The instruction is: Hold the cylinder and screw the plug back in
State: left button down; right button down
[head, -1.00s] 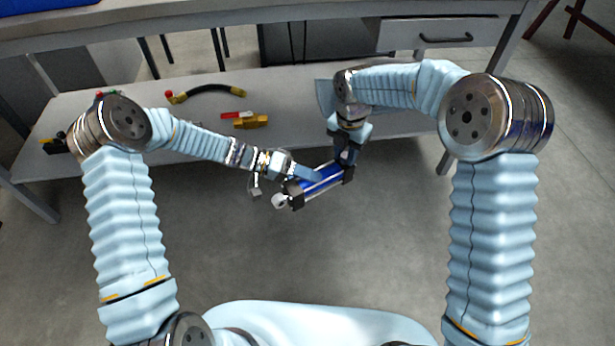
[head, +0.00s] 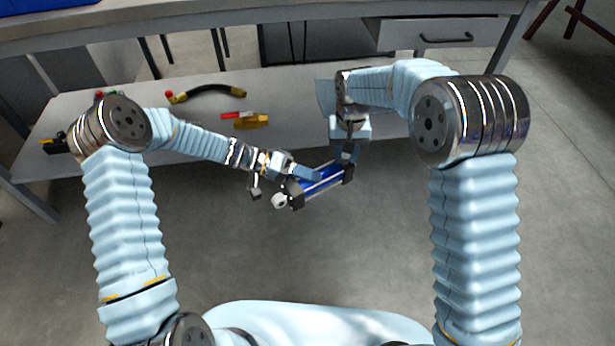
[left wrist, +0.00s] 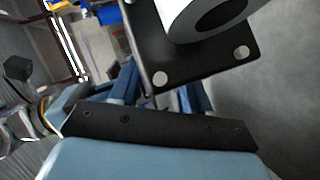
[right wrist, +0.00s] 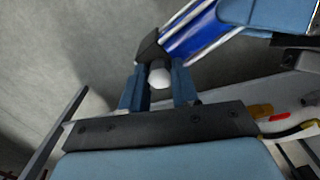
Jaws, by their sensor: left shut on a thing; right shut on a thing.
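The blue cylinder (head: 323,180) has black square end caps and thin metal rods, and a pale round eye (head: 280,201) at its lower-left end. It is held in the air, tilted up to the right. My left gripper (head: 312,175) is shut on its body near the lower-left cap. The left wrist view shows that black cap (left wrist: 185,55) close up. My right gripper (right wrist: 158,85) is shut on a small whitish plug (right wrist: 159,77) at the other black cap (right wrist: 149,50). The plug touches or nearly touches that cap; how far in it sits is hidden.
A grey shelf (head: 290,88) lies beyond the cylinder under a bench. On it are a black curved hose (head: 207,88) with yellow and red ends, a yellow fitting (head: 250,122) and a red piece (head: 230,115). A drawer (head: 428,34) hangs at upper right. The floor below the cylinder is clear.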

pick_arm(q)
jog(key=shift+r, duration=0.15)
pick_arm(e)
jog(key=m, duration=0.3)
jog(key=shift+m, duration=0.4)
jog(key=m, duration=0.5)
jog(key=c, duration=0.8)
grip_release()
jog(key=shift+c, duration=0.2)
jog(key=shift+r, duration=2.25)
jog(key=shift+c, duration=0.5)
